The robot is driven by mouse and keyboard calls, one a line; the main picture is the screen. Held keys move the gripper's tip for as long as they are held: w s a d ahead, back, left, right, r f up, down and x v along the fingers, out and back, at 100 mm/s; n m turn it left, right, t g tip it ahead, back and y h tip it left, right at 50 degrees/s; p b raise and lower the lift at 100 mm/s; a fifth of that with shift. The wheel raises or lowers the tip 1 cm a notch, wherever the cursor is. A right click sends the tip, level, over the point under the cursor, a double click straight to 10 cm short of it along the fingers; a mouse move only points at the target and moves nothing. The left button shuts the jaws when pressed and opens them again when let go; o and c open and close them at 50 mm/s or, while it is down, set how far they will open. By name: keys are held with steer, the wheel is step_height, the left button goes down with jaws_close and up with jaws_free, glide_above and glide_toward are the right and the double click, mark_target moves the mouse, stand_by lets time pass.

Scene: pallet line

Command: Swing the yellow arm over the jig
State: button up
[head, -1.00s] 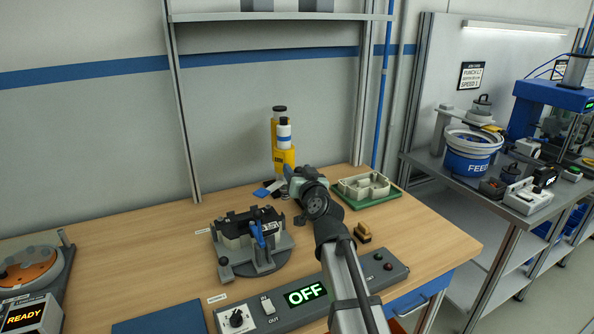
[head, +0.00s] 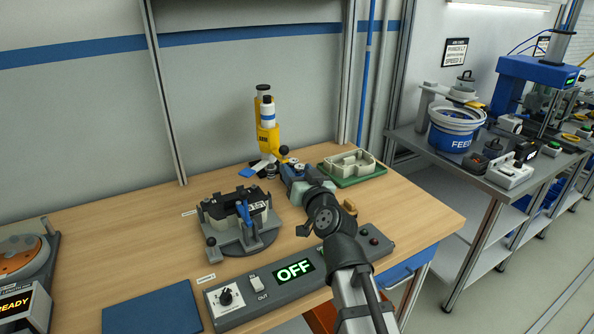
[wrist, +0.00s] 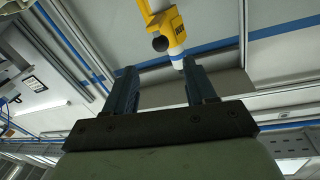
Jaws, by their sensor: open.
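The yellow arm (head: 268,137) stands upright at the back of the bench. A short yellow piece ending in a black ball knob (head: 284,150) reaches toward me. The jig (head: 240,222), a grey round-based fixture with a black part and a blue clamp, is at the front left of it. My gripper (wrist: 160,78) is open and empty. In the wrist view the yellow arm (wrist: 174,24) and its knob (wrist: 160,44) show beyond the fingertips, apart from them. In the head view my wrist hides most of the fingers, just in front of the knob.
A cream tray on a green base (head: 351,182) lies right of my gripper. A control panel (head: 295,285) reading OFF runs along the front edge, with a blue mat (head: 152,308) to its left. The bench's left middle is clear.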

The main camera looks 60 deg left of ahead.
steer(key=shift+c, duration=0.3)
steer(key=shift+w, duration=0.2)
steer(key=shift+c, duration=0.8)
steer(key=shift+m+t+h, duration=0.5)
steer(key=shift+m+t, duration=0.2)
steer(key=shift+t, duration=0.1)
steer(key=w+f, duration=0.1)
steer(key=w, duration=0.1)
steer(key=w+d+f, duration=0.1)
steer(key=w, duration=0.2)
steer(key=w+f, duration=0.1)
steer(key=w, duration=0.2)
steer(key=shift+d+f, duration=0.15)
steer(key=shift+f, duration=0.15)
steer(key=c, duration=0.7)
steer(key=w+f, duration=0.1)
steer(key=w, duration=0.1)
steer(key=w+a+f+m, duration=0.1)
steer(key=w, duration=0.1)
steer(key=w+f+m, duration=0.1)
steer(key=shift+w+a+f, duration=0.25)
steer(key=shift+w+f, duration=0.15)
jaws_close()
steer(key=s+a+m+g+y, duration=0.1)
steer(key=s+a+m+g, duration=0.6)
steer(key=a, duration=0.9)
steer(key=shift+s+r+m, duration=0.2)
steer(key=shift+s+m, duration=0.7)
steer(key=shift+s, duration=0.65)
